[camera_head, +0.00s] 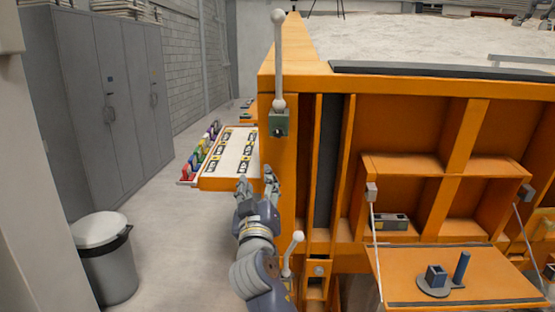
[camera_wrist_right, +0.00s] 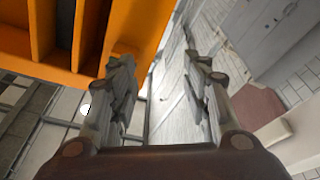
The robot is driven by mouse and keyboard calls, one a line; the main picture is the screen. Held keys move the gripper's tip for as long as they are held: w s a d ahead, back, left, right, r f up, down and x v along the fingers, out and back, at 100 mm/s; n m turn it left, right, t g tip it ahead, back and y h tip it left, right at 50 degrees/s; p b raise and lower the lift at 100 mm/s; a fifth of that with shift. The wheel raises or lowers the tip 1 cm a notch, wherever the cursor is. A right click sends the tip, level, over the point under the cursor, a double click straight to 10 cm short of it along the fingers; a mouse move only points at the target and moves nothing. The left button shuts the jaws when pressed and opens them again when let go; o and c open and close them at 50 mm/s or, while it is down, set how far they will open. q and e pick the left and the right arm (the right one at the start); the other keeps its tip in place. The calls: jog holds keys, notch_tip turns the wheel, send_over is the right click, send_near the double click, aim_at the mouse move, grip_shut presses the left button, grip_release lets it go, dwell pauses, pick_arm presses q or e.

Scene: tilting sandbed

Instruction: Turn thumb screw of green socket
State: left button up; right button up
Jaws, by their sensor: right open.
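A green socket (camera_head: 279,123) is fixed to the upper left corner post of the orange sandbed frame (camera_head: 288,68). A pale rod (camera_head: 278,60) with a ball on top stands upright from it. A small dark spot on the socket's front may be the thumb screw; it is too small to tell. My right gripper (camera_head: 257,181) is below and slightly left of the socket, beside the orange post and apart from the socket. It is open, and its two fingers (camera_wrist_right: 160,75) are spread and empty in the right wrist view. My left gripper is not in view.
A second ball-topped pale lever (camera_head: 291,252) is lower on the frame, close to my right arm. A table with panels and coloured items (camera_head: 228,155) stands behind the gripper. An orange fold-down shelf (camera_head: 455,275) is at right. Grey cabinets (camera_head: 110,90) and a bin (camera_head: 104,260) are left.

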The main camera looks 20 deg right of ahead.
aim_at(278, 135)
jog(key=s+d+r+m+h+b, duration=0.1)
jog(key=s+d+r+m+h, duration=0.2)
jog(key=r+m, duration=0.3)
jog(key=shift+m, duration=0.4)
jog(key=p+x, duration=0.3)
jog(key=x, duration=0.6)
jog(key=shift+w, duration=0.2)
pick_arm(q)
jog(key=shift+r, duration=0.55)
pick_arm(e)
jog(key=shift+f, duration=0.1)
grip_shut()
jog(key=m+b, duration=0.1)
jog(key=b, duration=0.3)
jog(key=shift+a+f+h+b, duration=0.1)
jog(key=shift+f+h+b, duration=0.2)
jog(key=shift+h, duration=0.1)
jog(key=shift+r+m+b, duration=0.15)
jog(key=shift+m+b, duration=0.3)
jog(key=shift+m, duration=0.05)
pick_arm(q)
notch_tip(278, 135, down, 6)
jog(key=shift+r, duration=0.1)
pick_arm(e)
jog(key=shift+r, duration=0.1)
